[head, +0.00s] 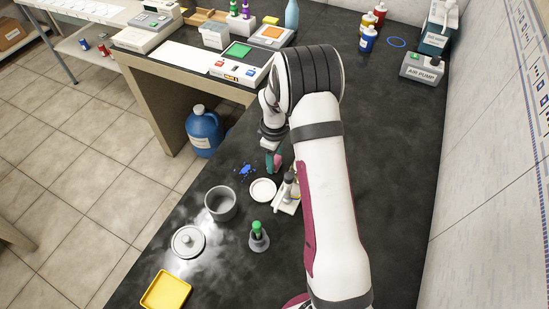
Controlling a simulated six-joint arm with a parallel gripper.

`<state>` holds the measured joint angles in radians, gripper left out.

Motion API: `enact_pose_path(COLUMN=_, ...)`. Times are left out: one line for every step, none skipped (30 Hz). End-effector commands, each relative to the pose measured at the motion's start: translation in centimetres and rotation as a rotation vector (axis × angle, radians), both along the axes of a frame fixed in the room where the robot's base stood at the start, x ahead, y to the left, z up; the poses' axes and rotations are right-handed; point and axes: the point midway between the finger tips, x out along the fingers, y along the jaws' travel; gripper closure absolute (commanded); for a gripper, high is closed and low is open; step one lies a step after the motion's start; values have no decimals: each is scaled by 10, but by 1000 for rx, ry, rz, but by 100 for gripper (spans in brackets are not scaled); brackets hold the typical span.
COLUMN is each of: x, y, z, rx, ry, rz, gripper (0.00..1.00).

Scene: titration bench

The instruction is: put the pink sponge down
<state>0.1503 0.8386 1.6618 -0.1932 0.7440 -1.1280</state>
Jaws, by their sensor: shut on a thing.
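My gripper (271,150) points down over the black bench near the middle of the head view, partly hidden by my own arm. It is shut on the pink sponge (278,160), which shows as a small pink patch just below the jaws, beside a dark green part. The sponge is small here, and I cannot tell whether its lower edge touches the bench.
Close by are a blue splash-shaped patch (246,171), a white dish (263,190), a small pale stand (287,199), a grey pot (221,203), a lid (188,241) and a green-topped flask (258,236). A yellow tray (166,290) lies in front.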

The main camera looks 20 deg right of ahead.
Motion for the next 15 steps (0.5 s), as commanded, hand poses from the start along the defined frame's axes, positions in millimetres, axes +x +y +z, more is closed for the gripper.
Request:
enact_pose_path(x=0, y=0, z=-2, rx=0, ry=1, rz=0, gripper=96)
enact_pose_path(x=0, y=0, z=-2, rx=0, ry=1, rz=0, gripper=50)
enact_pose_path(x=0, y=0, z=-2, rx=1, ry=1, rz=0, gripper=43)
enact_pose_path(x=0, y=0, z=-2, rx=1, ry=1, rz=0, gripper=37)
enact_pose_path(x=0, y=0, z=-2, rx=1, ry=1, rz=0, gripper=32)
enact_pose_path(x=0, y=0, z=-2, rx=1, ry=1, rz=0, gripper=25)
enact_pose_path(x=0, y=0, z=-2, rx=1, ry=1, rz=0, gripper=22)
enact_pose_path(x=0, y=0, z=-2, rx=1, ry=1, rz=0, gripper=22)
enact_pose_path(x=0, y=0, z=-2, rx=1, ry=1, rz=0, gripper=22)
enact_pose_path(x=0, y=0, z=-2, rx=1, ry=1, rz=0, gripper=22)
enact_pose_path(x=0, y=0, z=-2, rx=1, ry=1, rz=0, gripper=22)
enact_pose_path(x=0, y=0, z=-2, rx=0, ry=0, rz=0, gripper=22)
enact_pose_path(x=0, y=0, z=-2, rx=0, ry=0, rz=0, gripper=22)
enact_pose_path(x=0, y=0, z=-1, rx=0, ry=0, rz=0, gripper=22)
enact_pose_path(x=0, y=0, z=0, rx=0, ry=0, rz=0, gripper=22)
